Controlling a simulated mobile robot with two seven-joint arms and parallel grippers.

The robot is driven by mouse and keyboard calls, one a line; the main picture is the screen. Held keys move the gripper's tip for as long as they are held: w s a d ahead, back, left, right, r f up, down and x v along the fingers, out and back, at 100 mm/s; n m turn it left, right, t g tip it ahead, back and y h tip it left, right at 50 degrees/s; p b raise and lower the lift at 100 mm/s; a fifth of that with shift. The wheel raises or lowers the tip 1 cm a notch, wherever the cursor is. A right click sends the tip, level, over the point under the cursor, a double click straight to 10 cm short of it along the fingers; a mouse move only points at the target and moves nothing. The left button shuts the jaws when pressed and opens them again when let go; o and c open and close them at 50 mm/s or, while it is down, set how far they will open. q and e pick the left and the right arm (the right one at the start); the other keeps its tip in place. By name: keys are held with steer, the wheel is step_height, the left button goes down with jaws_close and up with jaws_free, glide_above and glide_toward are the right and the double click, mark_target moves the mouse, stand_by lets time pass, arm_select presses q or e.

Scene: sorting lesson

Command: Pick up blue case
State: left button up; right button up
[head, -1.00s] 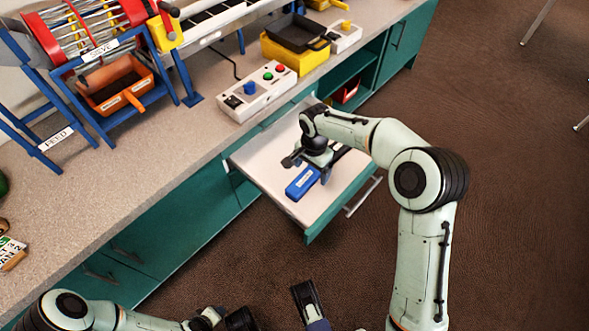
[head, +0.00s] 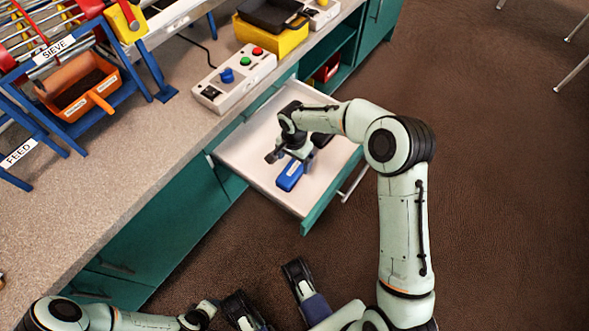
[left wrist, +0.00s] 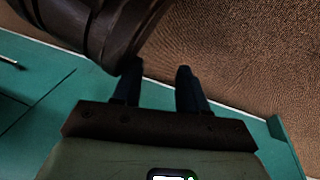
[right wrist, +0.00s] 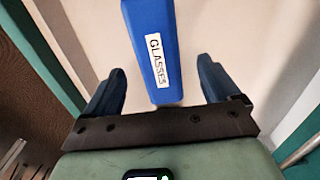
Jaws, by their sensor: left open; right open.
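The blue case (head: 290,175) lies in the open drawer (head: 258,166), partly hidden by my right gripper in the head view. In the right wrist view the case (right wrist: 148,30) shows a white label reading GLASSES. My right gripper (head: 290,159) is over the drawer. In its wrist view the fingers (right wrist: 158,90) are open, one on each side of the case's near end, with nothing gripped. My left gripper (left wrist: 155,85) is open and empty, low in front of the teal cabinet and away from the drawer.
The drawer's front has a metal handle (head: 352,183). On the counter (head: 120,170) above stand a control box with a blue knob (head: 233,80), a yellow box with a black tray (head: 270,36), and a sieve machine with an orange bin (head: 80,90).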

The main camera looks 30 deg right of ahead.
mark_target(295, 167)
step_height(295, 167, down, 5)
steer(key=shift+r+b, duration=0.2)
steer(key=shift+b, duration=0.45)
steer(key=c, duration=1.1)
arm_select(q)
steer(key=s+f, duration=0.1)
steer(key=s+f+g, duration=0.1)
steer(key=s, duration=0.1)
steer(key=shift+a+f, duration=0.2)
steer(key=shift+f, duration=0.05)
arm_select(e)
steer(key=shift+r, duration=0.1)
arm_select(q)
steer(key=shift+w, duration=0.1)
arm_select(e)
steer(key=shift+r, duration=0.1)
